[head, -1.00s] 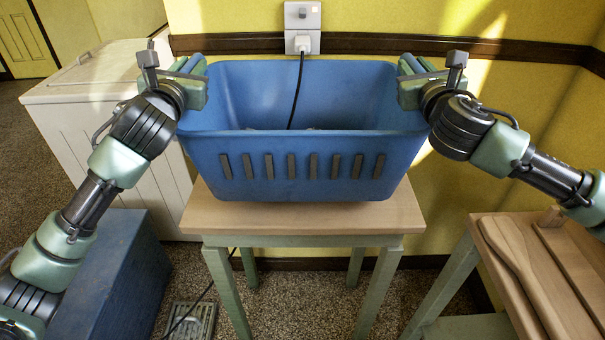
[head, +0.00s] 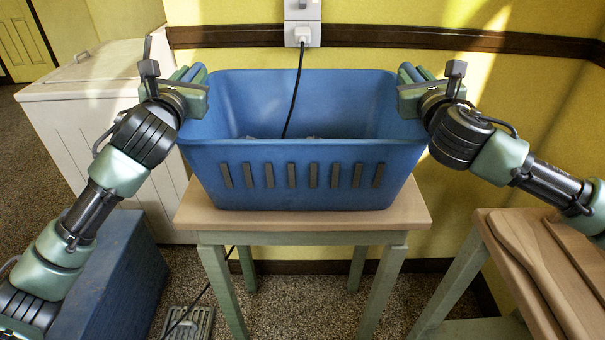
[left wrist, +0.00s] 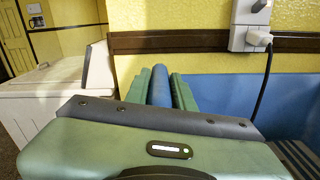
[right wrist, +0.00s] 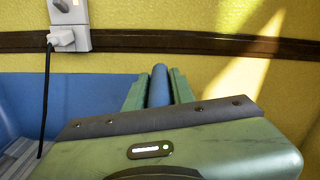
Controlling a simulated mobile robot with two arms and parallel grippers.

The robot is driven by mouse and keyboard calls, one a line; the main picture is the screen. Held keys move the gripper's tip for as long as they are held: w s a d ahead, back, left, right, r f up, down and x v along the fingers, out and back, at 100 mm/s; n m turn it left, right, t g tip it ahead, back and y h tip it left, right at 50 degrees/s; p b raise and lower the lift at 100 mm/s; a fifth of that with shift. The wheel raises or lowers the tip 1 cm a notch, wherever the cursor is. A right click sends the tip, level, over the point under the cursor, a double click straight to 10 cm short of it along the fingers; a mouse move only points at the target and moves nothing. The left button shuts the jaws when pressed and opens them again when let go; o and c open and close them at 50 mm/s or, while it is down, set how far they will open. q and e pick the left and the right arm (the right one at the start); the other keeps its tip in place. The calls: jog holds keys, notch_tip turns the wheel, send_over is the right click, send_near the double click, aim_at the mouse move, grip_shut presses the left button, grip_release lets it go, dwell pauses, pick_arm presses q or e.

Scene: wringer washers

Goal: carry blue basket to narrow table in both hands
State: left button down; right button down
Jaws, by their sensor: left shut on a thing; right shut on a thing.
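The blue basket (head: 303,178) is upright over the narrow table (head: 205,212) in the head view, its slotted front facing me. It looks level, and its base appears to be at the tabletop; I cannot tell for certain whether it rests there. My left gripper (head: 194,84) is shut on the basket's left rim, which also shows between the fingers in the left wrist view (left wrist: 160,88). My right gripper (head: 411,84) is shut on the right rim, seen between the fingers in the right wrist view (right wrist: 159,87). The basket's contents are mostly hidden by its front wall.
A white chest (head: 95,105) stands at the left, with a blue box (head: 115,275) in front of it. A wooden bench with boards (head: 530,265) is at the lower right. A wall socket with a plug and black cord (head: 302,35) is behind the basket. A floor drain (head: 190,322) lies below.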

pick_arm(q)
jog(key=c, duration=1.5)
grip_release()
jog(key=shift+a+f, duration=0.1)
jog(key=shift+f, duration=0.05)
pick_arm(e)
jog(key=c, duration=1.5)
grip_release()
jog(key=shift+d+f, duration=0.1)
jog(key=shift+f, duration=0.05)
pick_arm(q)
jog(key=o, duration=0.3)
pick_arm(e)
jog(key=o, duration=0.3)
pick_arm(q)
jog(key=shift+s, duration=0.15)
pick_arm(e)
jog(key=shift+s, duration=0.15)
pick_arm(q)
jog(key=shift+s, duration=0.35)
jog(key=s, duration=1.1)
jog(key=shift+s, duration=0.1)
pick_arm(e)
jog(key=shift+s, duration=0.15)
jog(key=s, duration=1.1)
jog(key=shift+s, duration=0.3)
